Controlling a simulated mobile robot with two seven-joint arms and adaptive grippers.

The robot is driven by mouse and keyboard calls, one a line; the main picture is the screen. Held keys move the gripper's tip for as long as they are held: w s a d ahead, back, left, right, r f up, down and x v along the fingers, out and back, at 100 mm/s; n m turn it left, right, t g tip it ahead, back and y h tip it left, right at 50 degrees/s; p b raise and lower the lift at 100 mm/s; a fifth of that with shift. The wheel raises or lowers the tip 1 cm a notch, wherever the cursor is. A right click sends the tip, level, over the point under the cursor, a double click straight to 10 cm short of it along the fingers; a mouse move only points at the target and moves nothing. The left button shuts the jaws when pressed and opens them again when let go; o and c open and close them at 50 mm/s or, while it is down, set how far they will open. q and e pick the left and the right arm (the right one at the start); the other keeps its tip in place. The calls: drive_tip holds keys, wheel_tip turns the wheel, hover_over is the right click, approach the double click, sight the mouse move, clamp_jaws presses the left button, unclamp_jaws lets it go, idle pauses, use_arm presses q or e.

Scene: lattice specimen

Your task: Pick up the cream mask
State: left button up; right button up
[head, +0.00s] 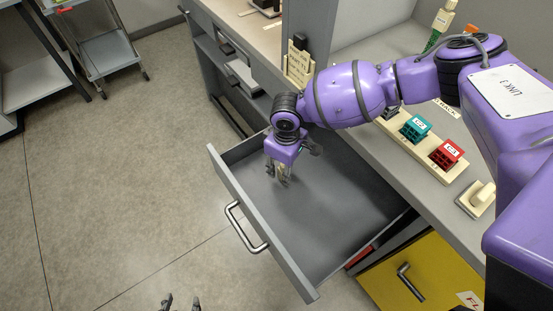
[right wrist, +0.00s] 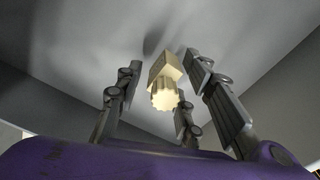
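A small cream piece (right wrist: 166,88), with a blocky part and a round fluted end, shows between the fingers in the right wrist view. I take it for the cream mask, though its full shape is not clear. In the head view it is mostly hidden by my right gripper (head: 284,180), which points down into the open grey drawer (head: 335,205). In the right wrist view my right gripper (right wrist: 165,90) is open, its fingers on either side of the piece with a visible gap at the left. My left gripper (head: 181,303) shows only its fingertips, spread apart, at the bottom edge.
The drawer's front wall and handle (head: 243,228) stick out over the floor. On the counter are a cream rack with teal (head: 415,128) and red (head: 446,154) blocks and a switch (head: 482,196). A yellow cabinet door (head: 425,272) is below. The rest of the drawer looks empty.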

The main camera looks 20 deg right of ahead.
drive_tip(key=shift+c, duration=0.5)
drive_tip(key=c, duration=0.7)
drive_tip(key=shift+r, duration=0.1)
